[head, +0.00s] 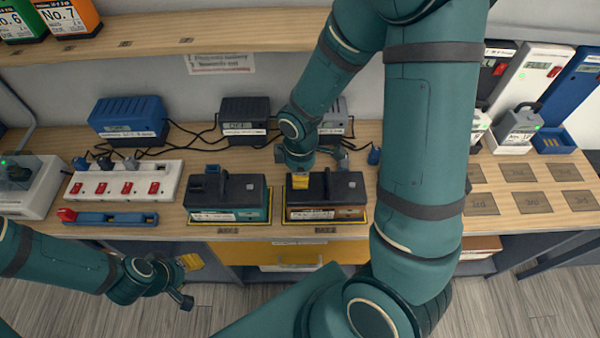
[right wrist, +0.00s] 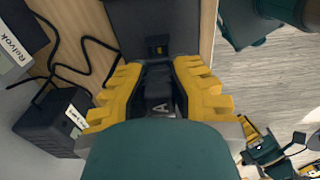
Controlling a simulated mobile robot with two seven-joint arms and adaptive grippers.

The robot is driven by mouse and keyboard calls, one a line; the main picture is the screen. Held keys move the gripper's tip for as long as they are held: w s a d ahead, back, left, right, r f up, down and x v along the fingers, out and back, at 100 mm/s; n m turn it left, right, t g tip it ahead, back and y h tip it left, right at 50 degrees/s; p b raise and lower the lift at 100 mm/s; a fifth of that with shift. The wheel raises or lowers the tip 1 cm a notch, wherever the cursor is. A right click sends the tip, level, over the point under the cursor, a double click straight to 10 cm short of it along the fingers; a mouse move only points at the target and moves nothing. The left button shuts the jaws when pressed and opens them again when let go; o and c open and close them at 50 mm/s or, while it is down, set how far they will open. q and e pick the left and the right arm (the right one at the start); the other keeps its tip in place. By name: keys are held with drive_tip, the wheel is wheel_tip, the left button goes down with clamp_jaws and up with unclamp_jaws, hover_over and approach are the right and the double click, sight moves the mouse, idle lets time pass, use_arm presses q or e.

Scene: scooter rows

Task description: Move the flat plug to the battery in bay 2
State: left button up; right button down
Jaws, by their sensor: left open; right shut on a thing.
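Two batteries with dark tops stand side by side in yellow-outlined bays: a teal one (head: 240,192) on the left and a brown-fronted one (head: 345,190) on the right. The bay labels are too small to read. My right gripper (head: 303,182) is over the right battery's left part. In the right wrist view its yellow fingers (right wrist: 160,85) are shut on a dark plug (right wrist: 159,106) marked "A". A dark battery top with a small socket (right wrist: 157,46) lies just beyond it; I cannot tell whether they touch. My left gripper (head: 182,284) is open and empty, below the bench front.
A blue charger (head: 128,120), a black charger (head: 246,118) and loose cables lie behind the batteries. A white power strip (head: 125,183) with red switches and a blue strip (head: 112,218) are at left. Marked squares (head: 520,172) at right are empty. My right arm hides part of the bench.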

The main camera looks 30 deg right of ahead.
drive_tip(key=shift+f+b, duration=0.9)
drive_tip(key=shift+f, duration=0.1)
idle(0.6)
drive_tip(key=c, duration=1)
unclamp_jaws()
drive_tip(key=shift+r, duration=0.1)
wheel_tip(320, 180, up, 12)
drive_tip(key=shift+f, duration=0.1)
